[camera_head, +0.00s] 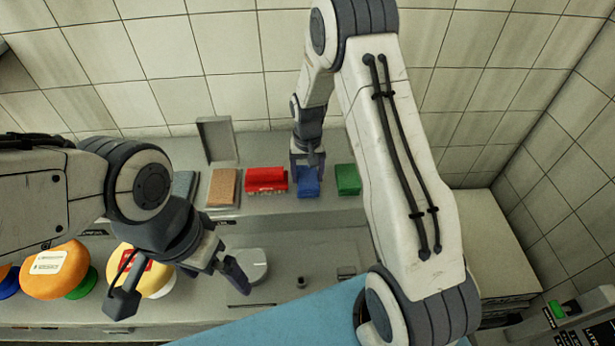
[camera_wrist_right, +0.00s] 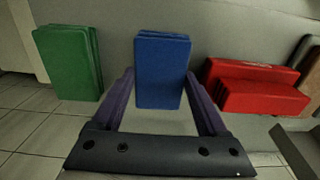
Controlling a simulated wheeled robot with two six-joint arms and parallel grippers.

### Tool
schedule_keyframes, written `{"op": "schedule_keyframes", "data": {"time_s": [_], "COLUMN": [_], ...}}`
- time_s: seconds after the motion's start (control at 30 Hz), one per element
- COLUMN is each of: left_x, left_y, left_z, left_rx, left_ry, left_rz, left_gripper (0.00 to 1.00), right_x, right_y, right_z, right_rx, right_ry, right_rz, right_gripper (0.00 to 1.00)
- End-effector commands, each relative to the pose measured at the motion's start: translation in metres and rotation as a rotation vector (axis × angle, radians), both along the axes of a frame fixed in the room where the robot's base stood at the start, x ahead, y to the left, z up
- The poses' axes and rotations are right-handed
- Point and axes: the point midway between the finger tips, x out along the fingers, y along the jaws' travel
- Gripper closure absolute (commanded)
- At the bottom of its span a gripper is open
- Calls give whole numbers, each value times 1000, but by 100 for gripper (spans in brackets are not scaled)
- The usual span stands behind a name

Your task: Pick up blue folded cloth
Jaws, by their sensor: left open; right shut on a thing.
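The blue folded cloth (camera_head: 308,184) stands on the grey shelf by the tiled wall, between a red and a green thing. In the right wrist view the blue cloth (camera_wrist_right: 162,72) is upright between the two fingers. My right gripper (camera_head: 307,165) reaches down from above and is shut on the blue cloth; its fingers (camera_wrist_right: 163,95) lie along both sides. My left gripper (camera_head: 180,290) is open and empty, in front of the shelf at the left, near the cheese wheels.
A brown block (camera_head: 222,187) lies further left. Orange (camera_head: 55,285) and yellow (camera_head: 158,280) cheese wheels stand on the lower surface.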

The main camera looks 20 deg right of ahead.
Motion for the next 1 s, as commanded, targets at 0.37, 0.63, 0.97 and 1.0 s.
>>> {"op": "schedule_keyframes", "data": {"time_s": [0.37,0.63,0.97,1.0], "left_x": [0,0,0,0], "left_y": [0,0,0,0], "left_z": [-33,-52,-59,-59], "left_rx": [0,0,0,0], "left_ry": [0,1,1,1], "left_rz": [5,8,6,6], "left_gripper": [0,0,0,0], "right_x": [-23,-73,-102,-103], "right_y": [-13,-40,-54,-54], "right_z": [49,84,104,105], "right_rx": [0,-1,0,0], "right_ry": [-4,-4,0,0], "right_rz": [-4,-4,-1,-1], "right_gripper": [77,77,77,77]}}
